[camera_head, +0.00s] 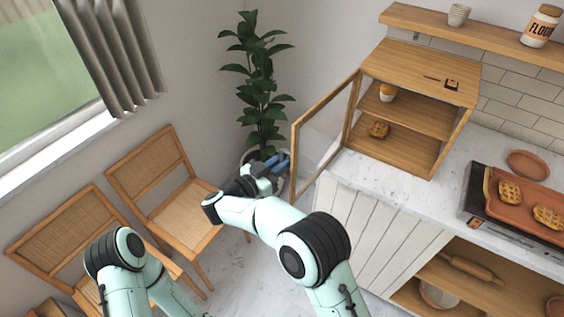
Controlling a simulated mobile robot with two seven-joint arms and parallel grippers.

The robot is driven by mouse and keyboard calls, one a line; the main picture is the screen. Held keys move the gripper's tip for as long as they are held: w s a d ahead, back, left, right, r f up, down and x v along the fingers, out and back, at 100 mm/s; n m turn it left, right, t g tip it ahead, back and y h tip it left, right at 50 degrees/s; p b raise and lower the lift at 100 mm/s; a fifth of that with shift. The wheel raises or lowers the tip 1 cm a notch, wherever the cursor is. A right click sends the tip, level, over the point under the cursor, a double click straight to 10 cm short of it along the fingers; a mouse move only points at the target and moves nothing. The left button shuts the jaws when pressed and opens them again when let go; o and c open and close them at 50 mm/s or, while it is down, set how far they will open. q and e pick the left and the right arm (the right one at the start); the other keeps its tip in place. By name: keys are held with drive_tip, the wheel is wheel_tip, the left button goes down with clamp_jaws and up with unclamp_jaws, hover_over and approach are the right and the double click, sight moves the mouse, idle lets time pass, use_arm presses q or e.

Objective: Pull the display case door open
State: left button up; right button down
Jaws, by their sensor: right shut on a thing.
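The wooden display case (405,73) stands on the counter at the upper right. Its glass-paned door (325,120) is swung out to the left, well away from the case front, so the shelves are exposed. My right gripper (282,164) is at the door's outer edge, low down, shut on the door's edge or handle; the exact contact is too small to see. My left arm shows at the lower left, but its gripper is not visible.
A potted plant (262,90) stands behind my right gripper. Two wooden chairs (150,165) stand along the left wall. A tray (530,205) of pastries sits on the counter (375,175) at right.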

drive_tip(key=c, duration=1.3)
unclamp_jaws()
drive_tip(key=shift+c, duration=0.2)
use_arm(q)
drive_tip(key=shift+s+f+b, duration=1.05)
drive_tip(key=shift+s+f, duration=0.15)
drive_tip(key=shift+f, duration=0.25)
use_arm(e)
drive_tip(key=v, duration=1.3)
drive_tip(key=shift+s, duration=0.2)
drive_tip(key=shift+a, duration=0.1)
